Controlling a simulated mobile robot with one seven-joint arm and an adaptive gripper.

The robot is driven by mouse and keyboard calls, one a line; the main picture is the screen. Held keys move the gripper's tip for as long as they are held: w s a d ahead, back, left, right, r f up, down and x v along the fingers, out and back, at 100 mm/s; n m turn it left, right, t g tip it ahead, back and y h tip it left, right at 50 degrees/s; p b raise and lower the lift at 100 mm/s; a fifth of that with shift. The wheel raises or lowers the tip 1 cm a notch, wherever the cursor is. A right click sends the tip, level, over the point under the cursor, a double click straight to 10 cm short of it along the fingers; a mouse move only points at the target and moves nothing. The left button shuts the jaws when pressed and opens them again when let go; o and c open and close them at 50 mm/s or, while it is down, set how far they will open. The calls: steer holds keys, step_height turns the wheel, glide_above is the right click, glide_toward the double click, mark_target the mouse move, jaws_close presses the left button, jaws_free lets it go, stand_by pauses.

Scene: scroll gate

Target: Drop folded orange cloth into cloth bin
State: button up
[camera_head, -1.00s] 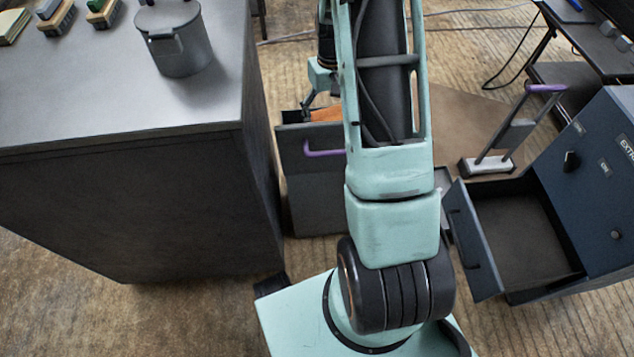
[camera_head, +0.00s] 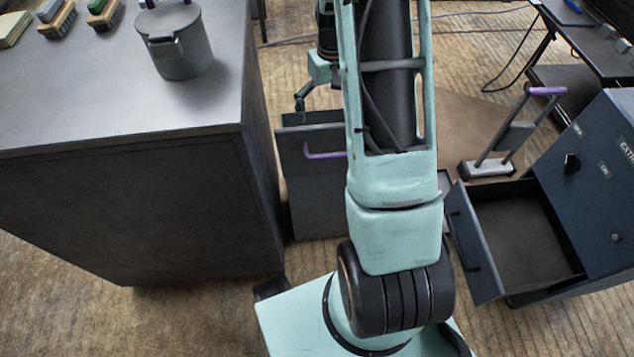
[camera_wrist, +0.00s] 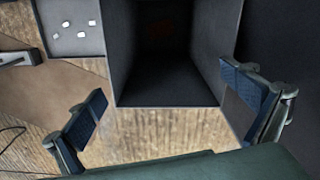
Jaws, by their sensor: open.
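The cloth bin (camera_head: 315,195) is a tall dark grey box with a purple handle on its front, standing on the floor right of the grey counter. My gripper (camera_head: 300,103) is at the bin's top edge in the head view, partly hidden behind my arm. In the wrist view my gripper (camera_wrist: 168,103) is open, its two blue-padded fingers wide apart with nothing between them. The bin's open mouth (camera_wrist: 225,60) lies beyond the fingers. A faint dark reddish patch, perhaps the folded orange cloth (camera_wrist: 165,33), shows deep in the bin's shadow.
A grey counter (camera_head: 130,120) at left bears a lidded grey canister (camera_head: 180,50) and several brushes. At right, a blue cabinet (camera_head: 590,170) has its drawer (camera_head: 515,235) pulled open. A purple-handled tool (camera_head: 515,130) stands behind it.

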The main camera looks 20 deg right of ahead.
step_height(320, 180, up, 9)
stand_by(0.3)
steer(key=shift+a, duration=0.15)
stand_by(0.3)
